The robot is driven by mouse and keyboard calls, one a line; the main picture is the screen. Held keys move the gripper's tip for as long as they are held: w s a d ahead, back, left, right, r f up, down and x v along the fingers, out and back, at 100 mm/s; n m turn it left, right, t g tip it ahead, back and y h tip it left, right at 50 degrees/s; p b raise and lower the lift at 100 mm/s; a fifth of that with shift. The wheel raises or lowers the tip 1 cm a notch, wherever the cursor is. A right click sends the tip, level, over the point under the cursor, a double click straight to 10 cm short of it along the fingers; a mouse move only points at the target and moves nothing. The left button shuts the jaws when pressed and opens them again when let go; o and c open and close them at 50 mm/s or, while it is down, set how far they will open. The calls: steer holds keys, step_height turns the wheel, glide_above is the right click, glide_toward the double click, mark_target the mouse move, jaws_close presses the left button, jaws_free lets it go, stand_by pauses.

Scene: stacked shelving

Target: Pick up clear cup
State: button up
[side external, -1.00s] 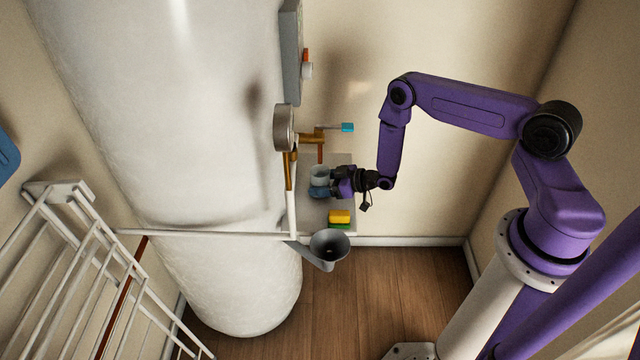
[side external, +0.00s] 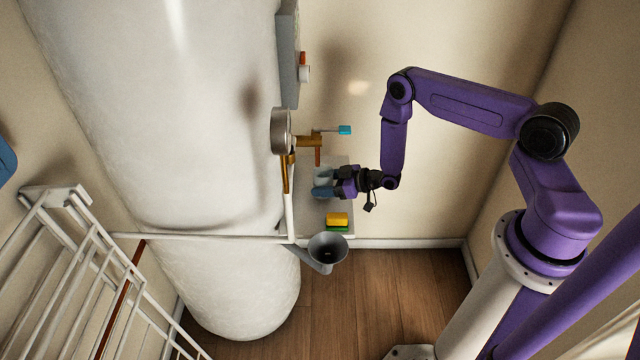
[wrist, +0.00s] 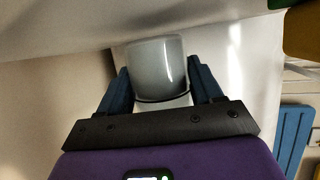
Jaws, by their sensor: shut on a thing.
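The clear cup (wrist: 157,62) looks greyish and see-through in the wrist view, and it sits between the two blue fingers of my gripper (wrist: 160,80). A finger lies against each side, and the gripper is shut on the cup. In the side view my gripper (side external: 322,186) is over the small grey shelf (side external: 312,208) beside the tank. The cup is small there and largely covered by the fingers, so I cannot tell whether its base touches the shelf.
A yellow and green sponge (side external: 337,219) lies at the shelf's near end. A brass valve with a blue handle (side external: 344,130) stands behind the gripper. A grey funnel (side external: 327,247) is below the shelf. The big white tank (side external: 190,130) closes off the left.

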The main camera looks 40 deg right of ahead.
steer(key=s+d, duration=0.3)
steer(key=s, duration=0.4)
steer(key=s+d, duration=0.4)
steer(key=s, duration=0.3)
steer(key=shift+s+d, duration=0.2)
steer(key=shift+s, duration=0.05)
steer(key=shift+s, duration=0.1)
stand_by(0.7)
step_height(320, 180, up, 9)
steer(key=w+a+n+g+y, duration=0.75)
steer(key=w+a+n, duration=0.2)
steer(key=a, duration=0.55)
steer(key=shift+m+h, duration=0.25)
steer(key=shift+w+f, duration=0.1)
steer(key=shift+f, duration=2.35)
